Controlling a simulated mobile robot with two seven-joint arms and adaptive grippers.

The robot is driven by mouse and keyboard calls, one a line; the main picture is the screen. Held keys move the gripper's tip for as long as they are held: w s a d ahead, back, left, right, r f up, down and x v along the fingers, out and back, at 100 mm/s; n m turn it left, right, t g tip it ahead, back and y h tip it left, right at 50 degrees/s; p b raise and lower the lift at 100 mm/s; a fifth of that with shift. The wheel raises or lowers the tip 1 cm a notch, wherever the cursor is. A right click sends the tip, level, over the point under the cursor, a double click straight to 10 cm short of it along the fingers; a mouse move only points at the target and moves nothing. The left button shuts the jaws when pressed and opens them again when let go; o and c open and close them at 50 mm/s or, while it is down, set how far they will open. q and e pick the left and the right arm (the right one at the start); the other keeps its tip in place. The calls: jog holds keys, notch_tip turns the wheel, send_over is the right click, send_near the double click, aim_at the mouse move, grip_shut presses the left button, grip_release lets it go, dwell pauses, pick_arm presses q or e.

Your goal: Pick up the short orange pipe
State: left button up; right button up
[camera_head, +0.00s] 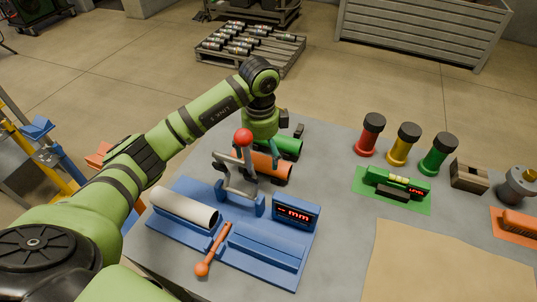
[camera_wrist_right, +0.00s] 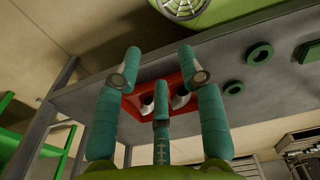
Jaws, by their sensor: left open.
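The short orange pipe (camera_head: 268,166) lies on the grey table behind the blue measuring fixture, its dark end facing right. The lever and clamp hide part of it. A green pipe (camera_head: 288,146) lies just behind it. My left gripper (camera_head: 268,141) is open and points down at these two pipes. Its fingers are largely hidden, so I cannot tell whether they touch a pipe. My right gripper (camera_wrist_right: 162,78) shows in the right wrist view with its teal fingers spread, apart from a red part (camera_wrist_right: 160,92) under a grey surface.
The blue fixture (camera_head: 280,262) holds a white pipe (camera_head: 184,207), a red-knobbed lever (camera_head: 244,138) and an orange-handled lever (camera_head: 213,250). Red (camera_head: 370,135), yellow (camera_head: 403,145) and green (camera_head: 438,154) capped cylinders stand at right. A tan mat (camera_head: 440,265) is clear.

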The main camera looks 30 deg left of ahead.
aim_at(261, 161)
pick_arm(q)
jog(key=f+p, duration=0.1)
jog(key=f, duration=0.1)
jog(key=f+p, duration=0.1)
jog(key=f, duration=0.1)
jog(key=f+p, duration=0.1)
jog(key=f, duration=0.1)
jog(key=shift+w+a+f, duration=0.15)
jog(key=shift+w+a, duration=0.15)
jog(key=shift+w, duration=0.1)
jog(key=shift+w+f, duration=0.1)
jog(key=shift+f, duration=0.1)
jog(key=shift+r, duration=0.1)
jog(key=c, duration=1.6)
pick_arm(e)
jog(key=r, duration=0.1)
jog(key=w+r, duration=0.1)
jog(key=r, duration=0.1)
jog(key=shift+w+r, duration=0.1)
jog(key=shift+w, duration=0.1)
